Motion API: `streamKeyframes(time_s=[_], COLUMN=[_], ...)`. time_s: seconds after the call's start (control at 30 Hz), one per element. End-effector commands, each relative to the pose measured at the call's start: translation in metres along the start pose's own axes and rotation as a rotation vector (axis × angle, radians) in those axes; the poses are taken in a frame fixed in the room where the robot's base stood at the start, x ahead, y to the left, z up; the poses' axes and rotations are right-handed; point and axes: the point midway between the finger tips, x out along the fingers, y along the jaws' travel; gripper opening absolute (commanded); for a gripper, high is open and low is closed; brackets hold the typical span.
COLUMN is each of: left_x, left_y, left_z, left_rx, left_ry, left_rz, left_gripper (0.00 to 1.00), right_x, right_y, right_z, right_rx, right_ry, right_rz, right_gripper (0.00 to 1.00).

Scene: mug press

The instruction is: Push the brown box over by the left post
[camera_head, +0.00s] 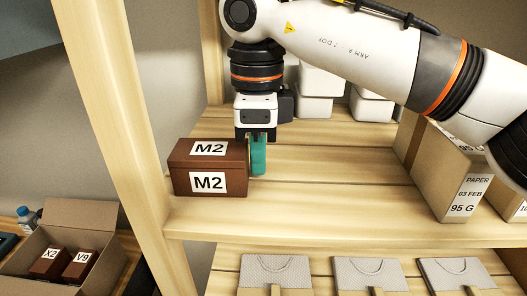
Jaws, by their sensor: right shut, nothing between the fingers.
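The brown box (208,172), labelled M2 on its top and front, stands upright at the left end of the wooden shelf. The left post (115,120) rises just left of it, with a narrow stretch of shelf between them at the front. My right gripper (257,160) points down at the box's right side. Its teal fingers are shut and empty, touching or very nearly touching that side; the exact contact is hard to tell. My left gripper is not in view.
Paper packages (445,175) stand on the right of the shelf, and white containers (321,80) stand at the back. Bare shelf (330,190) lies right of the gripper. An open carton (70,230) with small brown boxes sits lower left. Grey packs (276,272) lie on the shelf below.

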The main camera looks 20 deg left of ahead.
Motion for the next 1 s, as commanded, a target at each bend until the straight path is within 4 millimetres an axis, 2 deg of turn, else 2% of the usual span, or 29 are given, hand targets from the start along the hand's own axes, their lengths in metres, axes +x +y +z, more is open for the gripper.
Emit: streamKeyframes(time_s=[0.17,0.27,0.47,0.7,0.83,1.0], left_x=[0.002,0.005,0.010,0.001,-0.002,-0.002], left_y=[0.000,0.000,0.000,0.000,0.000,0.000], left_z=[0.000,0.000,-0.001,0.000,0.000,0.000], left_rx=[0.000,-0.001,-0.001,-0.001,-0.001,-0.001], left_ry=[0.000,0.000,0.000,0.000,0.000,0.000], left_rz=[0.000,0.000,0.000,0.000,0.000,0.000], left_gripper=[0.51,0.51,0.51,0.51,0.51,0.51], right_x=[-0.006,-0.020,-0.064,-0.109,-0.118,-0.120], right_y=[0.000,0.001,0.000,0.000,0.000,0.000], right_z=[0.000,0.000,0.000,0.001,0.001,0.002], right_rx=[0.000,0.001,0.002,0.002,0.001,0.000], right_ry=[-0.001,0.000,0.003,0.000,0.000,0.001], right_rz=[0.001,0.003,0.003,0.002,0.001,0.000], right_gripper=[0.00,0.00,0.00,0.00,0.00,0.00])
